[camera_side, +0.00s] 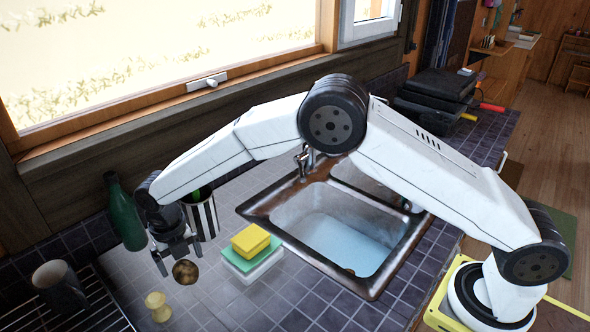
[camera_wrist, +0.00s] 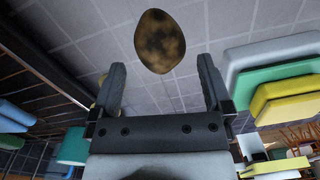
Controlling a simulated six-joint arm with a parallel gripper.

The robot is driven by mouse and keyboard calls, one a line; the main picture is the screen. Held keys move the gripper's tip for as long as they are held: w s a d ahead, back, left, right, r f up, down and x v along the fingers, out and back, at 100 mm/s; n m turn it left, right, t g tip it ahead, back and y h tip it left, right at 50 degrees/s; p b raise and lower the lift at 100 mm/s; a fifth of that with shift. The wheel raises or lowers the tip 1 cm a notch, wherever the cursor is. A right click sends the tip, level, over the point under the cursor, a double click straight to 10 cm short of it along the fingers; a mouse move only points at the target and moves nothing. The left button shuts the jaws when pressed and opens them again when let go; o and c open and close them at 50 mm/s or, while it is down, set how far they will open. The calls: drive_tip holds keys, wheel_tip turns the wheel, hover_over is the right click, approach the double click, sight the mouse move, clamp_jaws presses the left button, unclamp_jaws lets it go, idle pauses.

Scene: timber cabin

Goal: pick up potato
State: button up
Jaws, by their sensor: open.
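The brown, mottled potato (camera_side: 185,272) is on the tiled counter at the lower left of the side view. In the wrist view the potato (camera_wrist: 160,41) is just past the fingertips, roughly centred between them. My gripper (camera_side: 180,263) points down at the potato with its fingers apart. In the wrist view my gripper (camera_wrist: 161,66) is open, with nothing held between the fingers. I cannot tell exactly how high the fingertips are above the counter.
A stack of sponges (camera_side: 250,258) lies right of the potato. A small yellow object (camera_side: 158,307) stands in front of it. A green bottle (camera_side: 124,215) and striped container (camera_side: 203,217) stand behind. A mug (camera_side: 58,288) is at left; the sink (camera_side: 335,230) is at right.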

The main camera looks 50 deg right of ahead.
sight(184, 267)
drive_tip(key=shift+f, duration=1.8)
drive_tip(key=c, duration=1.2)
drive_tip(key=shift+r, duration=0.15)
